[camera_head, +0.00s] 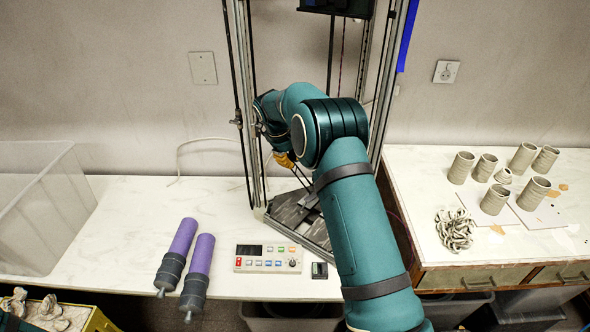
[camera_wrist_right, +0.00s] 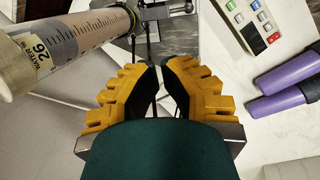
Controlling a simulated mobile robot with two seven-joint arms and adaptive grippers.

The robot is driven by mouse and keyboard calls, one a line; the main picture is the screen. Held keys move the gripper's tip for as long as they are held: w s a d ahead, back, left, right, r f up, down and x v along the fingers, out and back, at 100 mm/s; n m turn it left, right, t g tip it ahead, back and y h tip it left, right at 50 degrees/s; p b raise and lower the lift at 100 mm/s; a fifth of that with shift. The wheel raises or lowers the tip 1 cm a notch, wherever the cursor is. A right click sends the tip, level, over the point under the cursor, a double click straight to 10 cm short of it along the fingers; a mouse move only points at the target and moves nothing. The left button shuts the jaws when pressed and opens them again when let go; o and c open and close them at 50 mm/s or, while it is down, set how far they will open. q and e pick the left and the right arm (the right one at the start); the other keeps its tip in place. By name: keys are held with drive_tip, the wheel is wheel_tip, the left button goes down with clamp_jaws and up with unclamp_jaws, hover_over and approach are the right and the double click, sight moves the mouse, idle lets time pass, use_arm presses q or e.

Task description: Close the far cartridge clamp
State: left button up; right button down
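The far clamp cannot be made out in the head view, where my right arm hides much of the tall printer frame (camera_head: 247,100). In the right wrist view a clear graduated cartridge (camera_wrist_right: 75,40) with a pale end and a label reading 26 lies at upper left. A dark metal fitting (camera_wrist_right: 165,12) is by its far end, possibly the clamp. My right gripper (camera_wrist_right: 160,66) points toward this fitting, apart from it, its yellow fingertips almost together and nothing seen between them. In the head view only a bit of the right gripper (camera_head: 284,160) shows. My left gripper is not in view.
A control panel (camera_head: 268,259) and two purple cylinders (camera_head: 182,237) (camera_head: 202,255) lie on the white table (camera_head: 110,245). A clear bin (camera_head: 45,215) stands at left. Several clay cups (camera_head: 494,199) and a coiled clay heap (camera_head: 455,230) are on the right table.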

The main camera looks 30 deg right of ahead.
drive_tip(key=shift+a+r, duration=0.1)
drive_tip(key=shift+r, duration=0.3)
drive_tip(key=s+a+f+m+y+b, duration=0.1)
drive_tip(key=s+a+f+y, duration=0.1)
drive_tip(key=s+a+f, duration=0.4)
drive_tip(key=s+a+f+t+y+b, duration=0.1)
drive_tip(key=a+f, duration=0.3)
drive_tip(key=f, duration=0.5)
drive_tip(key=s+a+f+m+y+b, duration=0.1)
drive_tip(key=s+a+f+y, duration=0.1)
drive_tip(key=s+a+f, duration=0.35)
drive_tip(key=s+a+f+m+y+b, duration=0.1)
drive_tip(key=s+a+f+m, duration=0.1)
drive_tip(key=s+a, duration=0.3)
drive_tip(key=s+a+f+m+t+y+b, duration=0.1)
drive_tip(key=s+a+f, duration=0.4)
drive_tip(key=s, duration=0.6)
drive_tip(key=shift+s+a+m, duration=0.3)
drive_tip(key=shift+a+m, duration=0.1)
drive_tip(key=shift+a, duration=0.15)
drive_tip(key=c, duration=1.3)
unclamp_jaws()
drive_tip(key=shift+s+a+t, duration=0.15)
drive_tip(key=shift+s+t, duration=0.15)
drive_tip(key=shift+s, duration=0.2)
drive_tip(key=o, duration=0.4)
drive_tip(key=shift+s, duration=0.15)
drive_tip(key=shift+s, duration=0.1)
